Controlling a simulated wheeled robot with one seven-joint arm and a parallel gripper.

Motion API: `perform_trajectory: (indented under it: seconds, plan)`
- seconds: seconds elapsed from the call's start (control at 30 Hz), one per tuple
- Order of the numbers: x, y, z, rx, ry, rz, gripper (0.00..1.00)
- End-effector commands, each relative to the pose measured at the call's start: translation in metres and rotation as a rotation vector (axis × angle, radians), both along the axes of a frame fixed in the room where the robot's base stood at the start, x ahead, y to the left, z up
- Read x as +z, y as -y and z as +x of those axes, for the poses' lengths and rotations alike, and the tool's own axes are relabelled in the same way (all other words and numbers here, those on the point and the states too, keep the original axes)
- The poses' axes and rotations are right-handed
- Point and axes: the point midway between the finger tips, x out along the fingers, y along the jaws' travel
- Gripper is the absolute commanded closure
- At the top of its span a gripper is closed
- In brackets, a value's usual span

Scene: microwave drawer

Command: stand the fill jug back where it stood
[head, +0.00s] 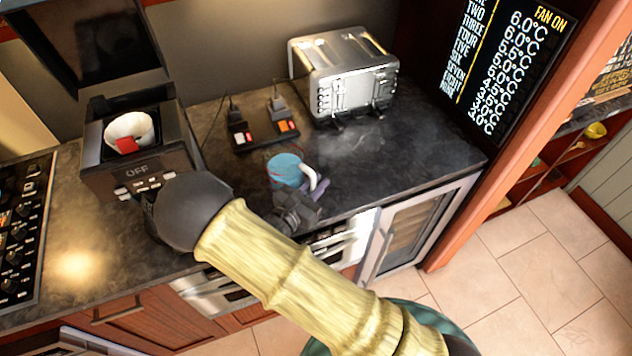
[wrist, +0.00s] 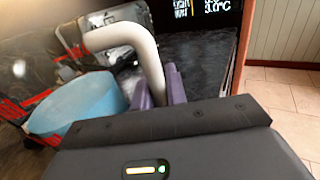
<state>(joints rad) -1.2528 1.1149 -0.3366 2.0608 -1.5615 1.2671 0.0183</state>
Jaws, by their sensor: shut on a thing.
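The fill jug (head: 285,168) is blue with a white handle, over the dark counter near its front edge. My gripper (head: 318,188) has purple fingers and is shut on the white handle, at the jug's right side. In the wrist view the blue jug body (wrist: 88,105) is at the left and its curved handle runs down between the purple fingers of my gripper (wrist: 162,88). The jug looks about upright. I cannot tell whether its base touches the counter; my arm and gripper hide part of the front.
A coffee maker (head: 95,180) marked OFF, with a white filter, stands left. A power strip (head: 262,138) with plugs lies behind the jug, and a silver toaster (head: 345,75) behind right. The counter (head: 415,145) is clear at the right, up to its edge above a glass-door cooler (head: 408,232).

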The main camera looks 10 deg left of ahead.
Motion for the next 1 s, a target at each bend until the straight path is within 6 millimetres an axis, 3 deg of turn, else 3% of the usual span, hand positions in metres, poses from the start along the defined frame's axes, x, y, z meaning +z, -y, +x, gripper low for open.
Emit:
perform_trajectory:
  seconds: [0.3,0.73,0.77,0.87,1.0]
  plan:
    - [-0.022,-0.001,0.0,0.001,0.005,0.002,1.0]
    - [-0.026,-0.001,0.0,0.001,0.005,0.002,1.0]
    - [-0.026,-0.001,0.0,0.001,0.005,0.002,0.82]
    - [-0.026,-0.001,0.0,0.001,0.003,0.002,0.62]
    - [-0.026,-0.001,0.0,0.001,0.002,0.001,0.61]
